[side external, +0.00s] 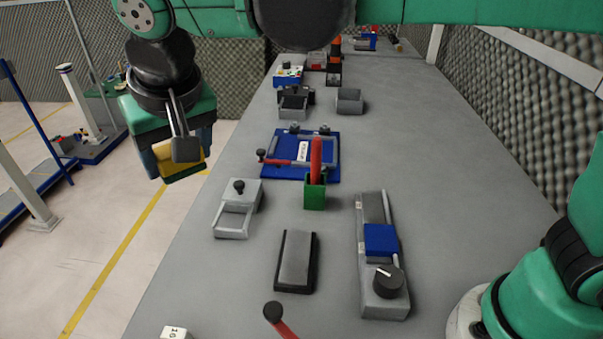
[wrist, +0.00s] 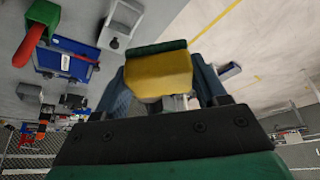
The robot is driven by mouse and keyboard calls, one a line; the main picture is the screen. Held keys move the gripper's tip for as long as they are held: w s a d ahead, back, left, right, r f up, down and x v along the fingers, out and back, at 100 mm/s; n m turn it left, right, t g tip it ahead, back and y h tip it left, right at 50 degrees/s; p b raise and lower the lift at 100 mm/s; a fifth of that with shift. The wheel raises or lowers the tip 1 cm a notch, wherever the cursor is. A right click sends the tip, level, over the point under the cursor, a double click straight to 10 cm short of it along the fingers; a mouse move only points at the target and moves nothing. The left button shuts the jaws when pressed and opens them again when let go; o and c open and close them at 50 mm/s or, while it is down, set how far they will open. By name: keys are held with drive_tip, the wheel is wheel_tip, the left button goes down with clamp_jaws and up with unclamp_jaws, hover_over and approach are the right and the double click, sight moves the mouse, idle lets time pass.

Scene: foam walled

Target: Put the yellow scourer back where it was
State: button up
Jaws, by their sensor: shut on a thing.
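The yellow scourer (side external: 182,160) is a yellow block with a dark green layer on one face. My gripper (side external: 178,150) is shut on it and holds it in the air at the upper left, past the table's left edge in the side view. In the wrist view the scourer (wrist: 160,75) sits between the two fingers of my gripper (wrist: 163,88), its green layer at the far end. Nothing in the frames marks where the scourer was before.
The grey table (side external: 340,140) holds a grey frame with a black knob (side external: 238,208), a green holder (side external: 315,195) with a red handle, a blue board (side external: 285,170), a dark-edged grey block (side external: 296,262), a slider device (side external: 380,260) and small grey boxes (side external: 349,100). Foam walls stand behind and right.

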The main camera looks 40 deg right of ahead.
sight(213, 266)
wheel_tip(213, 266, down, 20)
drive_tip(key=shift+r, duration=0.1)
idle(0.5)
drive_tip(key=o, duration=1.4)
drive_tip(key=shift+c, duration=0.2)
drive_tip(key=v, duration=1.2)
drive_tip(key=s+d+r+t, duration=0.1)
drive_tip(key=s+d, duration=0.1)
drive_tip(key=d, duration=0.9)
drive_tip(key=s+d+r+t, duration=0.1)
drive_tip(key=s+d, duration=0.1)
drive_tip(key=d, duration=1)
drive_tip(key=shift+s+t, duration=0.25)
drive_tip(key=shift+t, duration=0.05)
drive_tip(key=shift+r, duration=0.15)
